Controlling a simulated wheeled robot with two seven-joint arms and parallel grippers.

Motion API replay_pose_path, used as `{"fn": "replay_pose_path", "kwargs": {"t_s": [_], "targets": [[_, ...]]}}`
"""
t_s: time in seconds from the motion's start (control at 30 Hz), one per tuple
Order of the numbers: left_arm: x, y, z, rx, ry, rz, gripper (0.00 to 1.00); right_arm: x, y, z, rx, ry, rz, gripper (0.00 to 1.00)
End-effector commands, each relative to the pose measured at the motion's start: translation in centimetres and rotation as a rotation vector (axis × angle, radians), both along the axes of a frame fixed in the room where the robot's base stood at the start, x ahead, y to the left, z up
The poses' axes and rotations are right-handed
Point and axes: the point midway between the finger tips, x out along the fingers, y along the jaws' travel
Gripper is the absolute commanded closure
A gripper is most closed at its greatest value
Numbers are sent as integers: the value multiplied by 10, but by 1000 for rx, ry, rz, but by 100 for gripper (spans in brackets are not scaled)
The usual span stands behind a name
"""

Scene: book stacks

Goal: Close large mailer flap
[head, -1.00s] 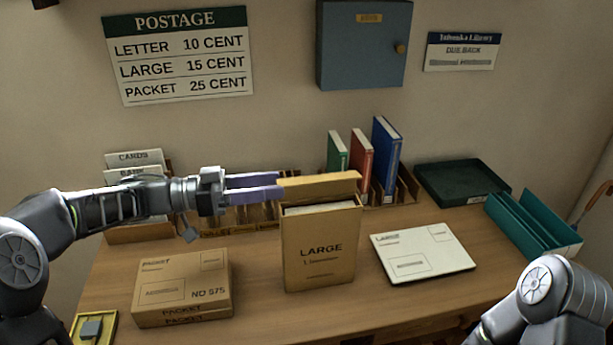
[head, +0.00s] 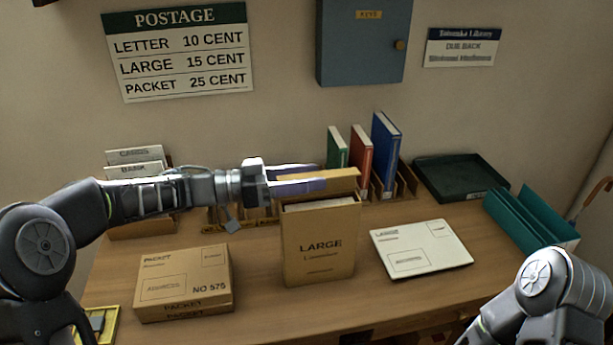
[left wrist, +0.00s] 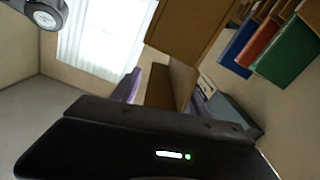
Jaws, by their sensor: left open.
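The large mailer (head: 318,245), a brown box marked LARGE, stands upright on the desk. Its top is open, and its flap (head: 343,182) stands up along the back edge. My left gripper (head: 322,177) is open at the top of the mailer, with one finger in front of the flap and the other behind its upper edge. In the left wrist view the brown flap (left wrist: 182,82) shows between the two purple fingers; contact cannot be told. My right arm is at the lower right, and its gripper is out of view.
A packet box (head: 185,275) lies left of the mailer and a white large envelope (head: 420,250) lies right. Books (head: 385,150) in a rack stand behind. A dark green tray (head: 462,180) and a teal holder (head: 530,222) are at the right.

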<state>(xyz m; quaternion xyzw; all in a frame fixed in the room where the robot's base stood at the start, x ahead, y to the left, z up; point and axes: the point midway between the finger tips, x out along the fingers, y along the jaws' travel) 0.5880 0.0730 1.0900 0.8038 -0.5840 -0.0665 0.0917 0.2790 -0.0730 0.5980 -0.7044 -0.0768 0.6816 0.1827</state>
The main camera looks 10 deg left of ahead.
Motion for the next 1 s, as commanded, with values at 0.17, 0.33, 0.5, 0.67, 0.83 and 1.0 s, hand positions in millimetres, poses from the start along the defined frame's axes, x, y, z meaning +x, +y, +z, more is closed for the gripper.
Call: {"fn": "replay_pose_path", "kwargs": {"t_s": [0.17,0.33,0.5,0.67,0.83,1.0], "targets": [[0,0,0,0,0,0,60,0,0,0,0,0,0,52],[0,0,0,0,0,0,73,0,0,0,0,0,0,52],[0,0,0,0,0,0,87,0,0,0,0,0,0,52],[0,0,0,0,0,0,100,0,0,0,0,0,0,52],[0,0,0,1,-2,0,100,0,0,0,0,0,0,52],[-1,0,0,7,-21,0,100,0,0,-2,0,0,0,52]]}}
